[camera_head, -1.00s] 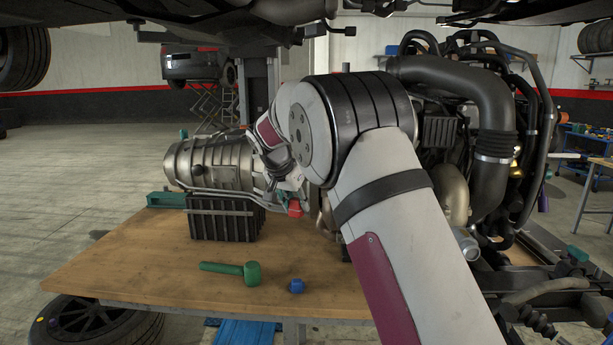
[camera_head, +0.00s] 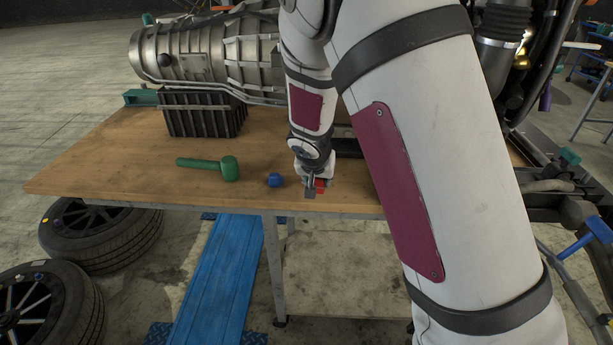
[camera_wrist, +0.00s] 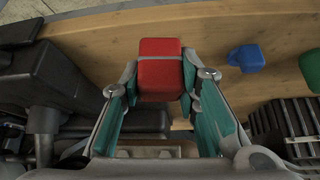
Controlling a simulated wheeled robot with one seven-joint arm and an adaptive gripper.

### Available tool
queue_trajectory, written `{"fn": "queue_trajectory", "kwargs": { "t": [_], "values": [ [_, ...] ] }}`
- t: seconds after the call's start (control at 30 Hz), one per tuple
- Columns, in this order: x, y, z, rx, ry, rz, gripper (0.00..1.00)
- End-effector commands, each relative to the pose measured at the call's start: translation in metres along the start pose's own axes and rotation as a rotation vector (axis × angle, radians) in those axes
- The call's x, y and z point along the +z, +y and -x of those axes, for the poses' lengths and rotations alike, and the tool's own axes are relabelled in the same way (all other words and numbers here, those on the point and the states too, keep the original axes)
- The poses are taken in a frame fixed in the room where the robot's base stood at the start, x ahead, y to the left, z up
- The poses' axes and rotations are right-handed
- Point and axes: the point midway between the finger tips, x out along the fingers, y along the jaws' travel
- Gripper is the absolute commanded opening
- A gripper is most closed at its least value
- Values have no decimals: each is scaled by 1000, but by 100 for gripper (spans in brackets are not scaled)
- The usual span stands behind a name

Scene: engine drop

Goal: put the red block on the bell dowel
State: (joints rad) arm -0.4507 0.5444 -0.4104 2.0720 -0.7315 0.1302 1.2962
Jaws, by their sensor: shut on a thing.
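The red block (camera_head: 320,185) is held at the end of my arm, near the front edge of the workbench, right of the blue piece. In the wrist view the red block (camera_wrist: 160,72) sits between the teal-padded fingers. My gripper (camera_head: 313,187), also seen in the wrist view (camera_wrist: 160,90), is shut on it. Whether the block touches the bench is hard to tell. The grey metal gearbox (camera_head: 200,58) lies on a black ribbed stand (camera_head: 200,113) at the back left; its right end is hidden behind my arm. I cannot make out the bell dowel.
A green mallet-like piece (camera_head: 210,168) and a small blue piece (camera_head: 274,180) lie on the wooden bench (camera_head: 110,160), left of my gripper. The engine's black hose (camera_head: 505,30) is at the right. Tyres (camera_head: 100,240) lie on the floor. The bench's front left is clear.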

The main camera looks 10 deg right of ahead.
Motion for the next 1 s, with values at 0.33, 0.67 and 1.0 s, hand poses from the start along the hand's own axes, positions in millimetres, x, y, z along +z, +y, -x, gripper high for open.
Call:
{"fn": "queue_trajectory", "kwargs": {
  "t": [0.33, 0.67, 1.0],
  "values": [
    [18, 0, -14, -79, 48, 98, 0],
    [-6, -13, -30, -84, 51, 101, 0],
    [-44, -40, -60, -86, 51, 101, 0]
  ]
}}
